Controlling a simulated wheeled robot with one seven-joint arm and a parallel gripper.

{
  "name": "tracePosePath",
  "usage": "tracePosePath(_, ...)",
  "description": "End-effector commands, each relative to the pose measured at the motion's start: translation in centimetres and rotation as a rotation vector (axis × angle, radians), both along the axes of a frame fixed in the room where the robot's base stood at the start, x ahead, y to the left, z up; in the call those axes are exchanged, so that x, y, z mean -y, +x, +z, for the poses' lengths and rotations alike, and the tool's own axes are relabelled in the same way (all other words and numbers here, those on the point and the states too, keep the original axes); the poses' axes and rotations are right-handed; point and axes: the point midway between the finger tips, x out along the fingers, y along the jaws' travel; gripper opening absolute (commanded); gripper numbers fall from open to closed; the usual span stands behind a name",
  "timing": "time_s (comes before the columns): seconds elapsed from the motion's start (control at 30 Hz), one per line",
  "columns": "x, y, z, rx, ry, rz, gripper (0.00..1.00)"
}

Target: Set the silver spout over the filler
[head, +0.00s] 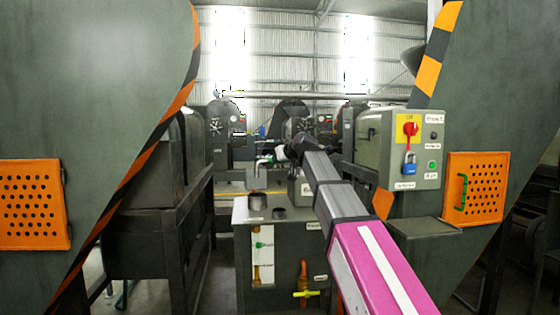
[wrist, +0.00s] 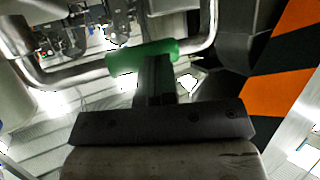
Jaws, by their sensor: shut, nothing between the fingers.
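The silver spout (head: 260,163) is a bent pipe above the small dark green cabinet in the head view. In the wrist view the silver pipe (wrist: 70,77) runs across the upper part, with a green sleeve (wrist: 125,58) around its middle. My gripper (head: 284,153) is at the spout's right end in the head view. In the wrist view my gripper's fingers (wrist: 157,66) are together, with their tips over the green sleeve. I cannot tell whether they touch it. A short cup (head: 257,202), perhaps the filler, stands on the cabinet top below the spout.
A dark round opening (head: 279,214) is beside the cup on the cabinet (head: 284,250). A control box (head: 411,150) with a red knob and blue padlock is at right. Large green machines with orange grilles (head: 33,204) flank both sides.

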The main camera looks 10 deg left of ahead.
Motion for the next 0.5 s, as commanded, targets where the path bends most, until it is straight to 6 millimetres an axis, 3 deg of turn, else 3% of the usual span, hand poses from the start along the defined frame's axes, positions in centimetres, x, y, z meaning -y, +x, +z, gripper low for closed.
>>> tracePosePath(0.5, -0.62, 0.79, 0.18, 0.003, 0.005, 0.001, 0.00)
